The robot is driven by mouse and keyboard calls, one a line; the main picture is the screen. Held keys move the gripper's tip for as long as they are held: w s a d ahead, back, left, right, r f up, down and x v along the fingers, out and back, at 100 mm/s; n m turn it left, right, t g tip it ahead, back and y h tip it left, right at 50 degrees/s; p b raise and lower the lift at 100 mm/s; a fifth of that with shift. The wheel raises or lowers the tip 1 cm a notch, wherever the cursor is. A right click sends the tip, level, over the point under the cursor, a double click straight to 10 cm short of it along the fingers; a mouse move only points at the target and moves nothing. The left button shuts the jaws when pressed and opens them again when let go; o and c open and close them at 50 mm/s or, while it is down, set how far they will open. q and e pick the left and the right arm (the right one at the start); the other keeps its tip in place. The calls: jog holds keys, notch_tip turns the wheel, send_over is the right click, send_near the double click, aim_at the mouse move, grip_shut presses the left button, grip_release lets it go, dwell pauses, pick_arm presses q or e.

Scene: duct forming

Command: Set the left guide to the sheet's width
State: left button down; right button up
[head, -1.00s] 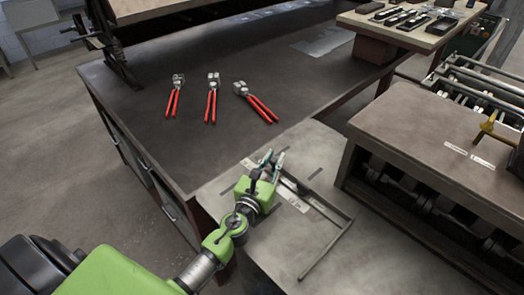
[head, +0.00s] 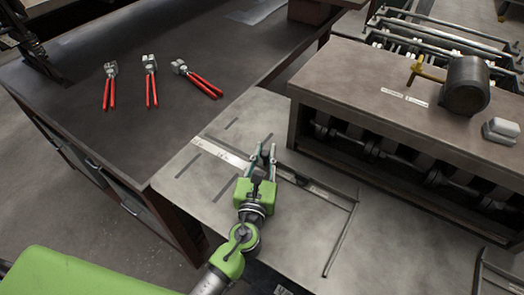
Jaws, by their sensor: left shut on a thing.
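The left guide (head: 340,240) is a thin dark L-shaped bar lying on the grey worktable. One arm of it runs from my left gripper (head: 264,158) rightward to a corner, and the other runs down toward the front. My left gripper is shut on the guide's far left end, low over the table; its fingers hide the exact grip. A pale scale strip (head: 220,150) lies on the tabletop left of the gripper. I cannot make out a separate sheet. My right gripper is not in view.
Several dark slots mark the grey tabletop (head: 290,240). A roller machine (head: 350,85) with a yellow handle (head: 425,72) borders it at the right. Red-handled pliers (head: 150,85) lie on the dark bench (head: 230,60) at the upper left. Another frame part (head: 478,272) shows at the lower right.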

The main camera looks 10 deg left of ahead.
pick_arm(q)
jog(key=c, duration=1.9)
grip_release()
jog(key=shift+d+f, duration=0.1)
jog(key=shift+d, duration=0.05)
jog(key=shift+s, duration=0.1)
jog(key=s, duration=1.2)
jog(key=shift+d, duration=0.3)
